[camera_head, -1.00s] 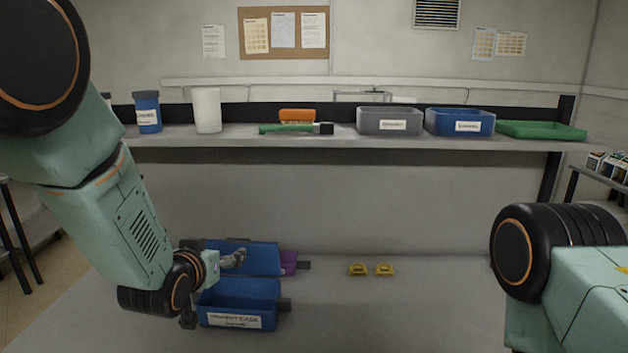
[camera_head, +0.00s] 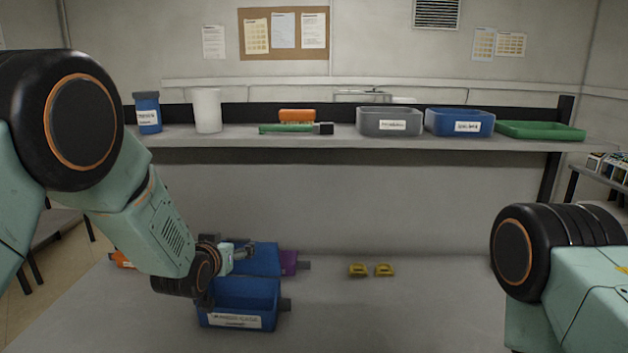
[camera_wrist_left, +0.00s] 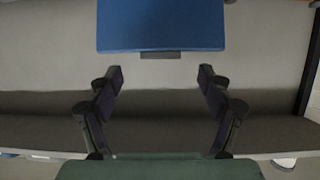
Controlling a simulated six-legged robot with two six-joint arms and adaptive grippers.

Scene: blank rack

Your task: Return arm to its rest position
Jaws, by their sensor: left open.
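My left arm comes in from the left in the head view. Its gripper (camera_head: 240,251) is over the blue open case on the bench, partly in front of its raised lid. In the left wrist view the two fingers of the left gripper (camera_wrist_left: 160,85) are spread apart with nothing between them. The blue case (camera_head: 240,300) has a white label on its front, and its lid (camera_head: 262,259) stands up behind. A blue panel also shows at the top of the left wrist view (camera_wrist_left: 160,25). Of my right arm only upper links show at the right edge; its gripper is out of view.
Two yellow parts (camera_head: 371,270) lie on the bench, with a purple item (camera_head: 289,262) beside the lid. The shelf holds a grey bin (camera_head: 389,114), a blue bin (camera_head: 459,112), a green tray (camera_head: 540,134) and a white cylinder (camera_head: 207,110). The bench's right side is clear.

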